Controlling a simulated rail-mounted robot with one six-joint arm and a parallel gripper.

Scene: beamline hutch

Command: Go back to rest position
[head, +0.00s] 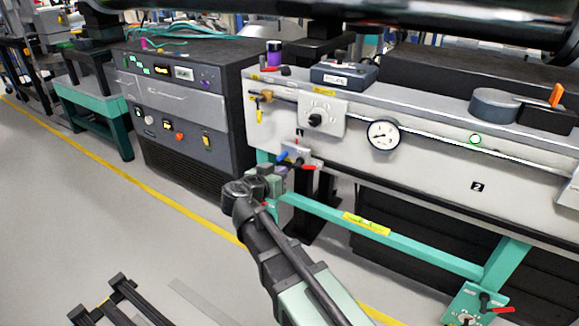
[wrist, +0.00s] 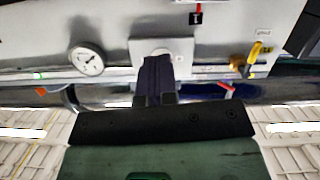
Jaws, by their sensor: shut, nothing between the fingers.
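My gripper (head: 281,171) is at the end of my arm, in front of the light grey beamline panel (head: 425,175). In the wrist view the dark fingers (wrist: 158,75) are together with nothing between them. They overlap a plate (wrist: 185,48) on the panel, and part of the plate is hidden behind them. I cannot tell whether they touch anything. In the head view the gripper is just below and left of a small valve block with a blue handle (head: 282,155) and a red handle (head: 308,167).
A knob plate (head: 318,118), a round gauge (head: 383,134) and a yellow-handled valve (head: 259,112) are on the panel. A teal frame rail (head: 400,244) runs below. A dark control cabinet (head: 180,110) stands left.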

